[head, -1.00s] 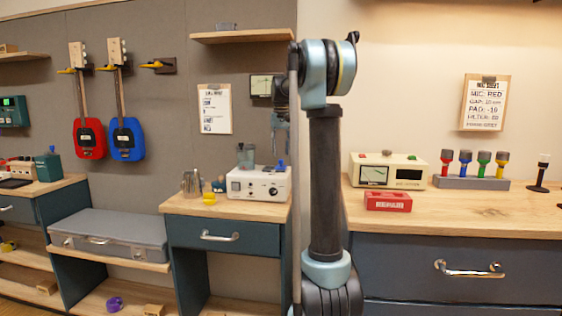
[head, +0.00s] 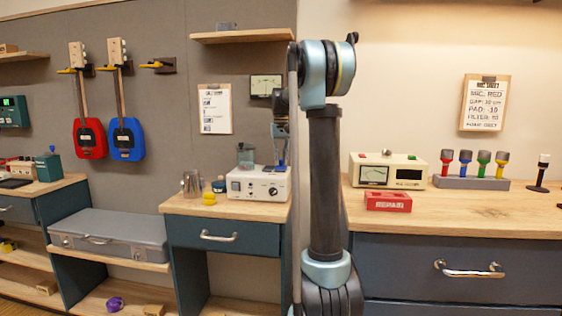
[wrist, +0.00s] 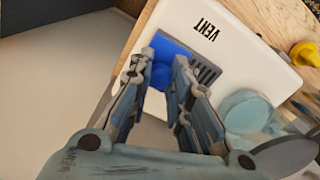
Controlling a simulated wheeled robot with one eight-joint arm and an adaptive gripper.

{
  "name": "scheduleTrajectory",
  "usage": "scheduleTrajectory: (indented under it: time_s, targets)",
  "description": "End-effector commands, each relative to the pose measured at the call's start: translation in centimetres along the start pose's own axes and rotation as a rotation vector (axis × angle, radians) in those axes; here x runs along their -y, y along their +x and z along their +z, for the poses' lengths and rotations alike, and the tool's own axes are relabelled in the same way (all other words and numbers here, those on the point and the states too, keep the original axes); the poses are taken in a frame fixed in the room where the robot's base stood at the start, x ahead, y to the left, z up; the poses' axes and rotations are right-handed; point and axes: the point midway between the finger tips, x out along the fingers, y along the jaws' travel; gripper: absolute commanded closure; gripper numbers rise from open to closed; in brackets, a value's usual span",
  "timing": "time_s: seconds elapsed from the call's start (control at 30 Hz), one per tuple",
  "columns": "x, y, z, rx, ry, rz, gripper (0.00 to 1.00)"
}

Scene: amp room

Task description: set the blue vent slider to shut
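The white vent box (head: 248,186) stands on the small wooden-topped cabinet. In the wrist view its white face (wrist: 225,30) reads VENT. The blue slider (wrist: 163,72) sits between my gripper's two fingertips (wrist: 162,66), which are spread apart on either side of it. I cannot tell whether either finger touches it. Dark grille slots (wrist: 208,72) show to the right of the slider, partly behind the right finger. In the head view my gripper (head: 281,158) points down at the box's right end, and the slider is mostly hidden there.
A wooden shelf (head: 243,37) hangs above. The right counter holds a meter box (head: 388,170) and a red REPAIR box (head: 388,201).

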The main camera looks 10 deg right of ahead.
Motion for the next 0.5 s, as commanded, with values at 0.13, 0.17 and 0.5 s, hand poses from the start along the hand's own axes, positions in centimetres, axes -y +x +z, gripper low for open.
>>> scheduleTrajectory:
  time_s: [0.13, 0.17, 0.5]
  targets:
    - [0.3, 0.0, -0.1, -0.001, -0.001, 0.000, 1.00]
    - [0.5, 0.0, -0.2, -0.001, -0.002, 0.000, 1.00]
    - [5.0, 0.0, -1.7, -0.001, -0.002, 0.000, 1.00]
